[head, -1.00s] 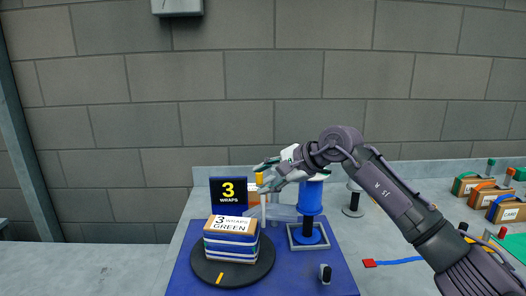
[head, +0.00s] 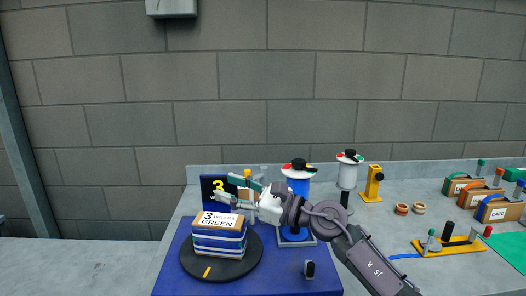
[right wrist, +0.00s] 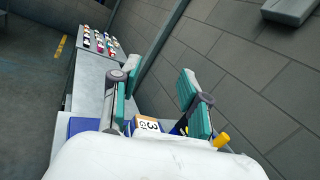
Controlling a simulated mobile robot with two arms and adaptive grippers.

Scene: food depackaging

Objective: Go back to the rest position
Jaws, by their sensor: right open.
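My right gripper (head: 243,191) is in the head view, above and just behind the wrapped stack (head: 220,247), in front of the number sign (head: 208,187). Its teal-padded fingers are spread apart in the right wrist view (right wrist: 157,92), with nothing between them. The stack carries a label reading "3" and "GREEN" and has blue and white bands. It sits on a black round turntable (head: 245,264) with a yellow mark, on a blue mat (head: 265,285). The gripper and arm partly hide the sign and a blue post (head: 299,186) behind. My left gripper is not in view.
A white-and-black post (head: 347,176) and a yellow stand (head: 373,184) are behind and right of the mat. Several boxes with coloured straps (head: 498,210) and a yellow tool plate (head: 455,248) lie at right. A small black post (head: 309,269) stands on the mat's front right.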

